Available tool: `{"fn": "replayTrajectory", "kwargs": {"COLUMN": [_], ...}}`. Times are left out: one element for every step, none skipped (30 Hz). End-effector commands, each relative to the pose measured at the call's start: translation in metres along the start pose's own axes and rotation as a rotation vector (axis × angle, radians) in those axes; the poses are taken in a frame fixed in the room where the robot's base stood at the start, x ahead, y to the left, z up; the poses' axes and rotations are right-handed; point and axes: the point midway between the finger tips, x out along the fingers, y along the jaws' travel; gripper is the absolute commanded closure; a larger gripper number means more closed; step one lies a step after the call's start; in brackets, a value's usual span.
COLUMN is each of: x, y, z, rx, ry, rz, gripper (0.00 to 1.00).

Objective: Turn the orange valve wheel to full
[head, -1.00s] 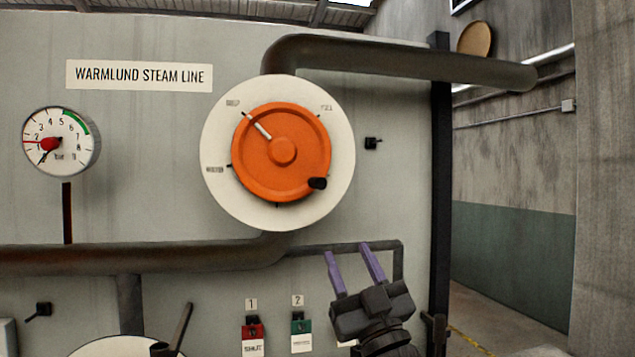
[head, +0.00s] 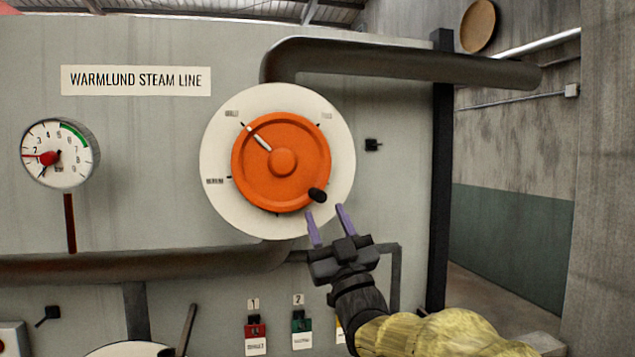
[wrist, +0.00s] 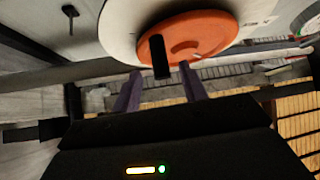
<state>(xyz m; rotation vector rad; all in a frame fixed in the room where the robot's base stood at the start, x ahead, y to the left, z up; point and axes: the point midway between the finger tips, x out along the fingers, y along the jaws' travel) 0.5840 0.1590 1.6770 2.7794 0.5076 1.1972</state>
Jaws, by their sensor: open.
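The orange valve wheel (head: 254,175) sits on a round cream dial plate (head: 215,205) on the grey panel. A white pointer line on the wheel points to the upper left, at the upper-left mark. A black handle knob (head: 317,195) stands out from the wheel's lower right. My gripper (head: 328,217) is open and empty, with purple fingers pointing up just below the knob. In the wrist view the wheel (wrist: 210,42) and its dark knob (wrist: 160,57) show ahead, with the knob lying between the two fingers (wrist: 160,82) in the picture. I cannot tell whether they touch.
A pressure gauge (head: 58,154) hangs at the left, its needle low. A thick pipe (head: 400,64) crosses above the wheel and another (head: 130,262) runs below. A black peg (head: 372,145) is right of the dial.

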Motion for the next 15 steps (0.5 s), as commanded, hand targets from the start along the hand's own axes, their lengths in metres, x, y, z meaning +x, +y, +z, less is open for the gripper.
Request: {"fn": "replayTrajectory", "kwargs": {"x": [0.012,0.016,0.022,0.026,0.031,0.036,0.040,0.044,0.048,0.051,0.053,0.056,0.057,0.058,0.059], "y": [0.001,0.001,0.001,0.000,0.000,0.000,0.000,0.001,0.001,0.001,0.001,0.000,0.000,0.000,0.000], "z": [-0.003,-0.003,-0.003,-0.003,-0.003,-0.003,-0.003,-0.003,-0.002,-0.002,-0.002,-0.002,-0.001,0.000,0.000], "rx": [0.001,0.001,0.002,0.002,0.002,0.002,0.001,0.001,0.001,0.001,0.001,0.000,0.000,0.000,0.000], "ry": [-0.001,-0.001,-0.001,-0.001,0.000,0.000,0.000,0.000,-0.001,-0.001,-0.001,-0.001,-0.002,-0.002,-0.002], "rz": [-0.001,0.000,0.000,0.000,0.000,0.000,0.000,0.000,0.000,0.000,0.000,0.000,0.000,0.000,0.000], "gripper": [0.57,0.57,0.57,0.57,0.57,0.57,0.57,0.57,0.57,0.57,0.57,0.57,0.57,0.57,0.57]}}
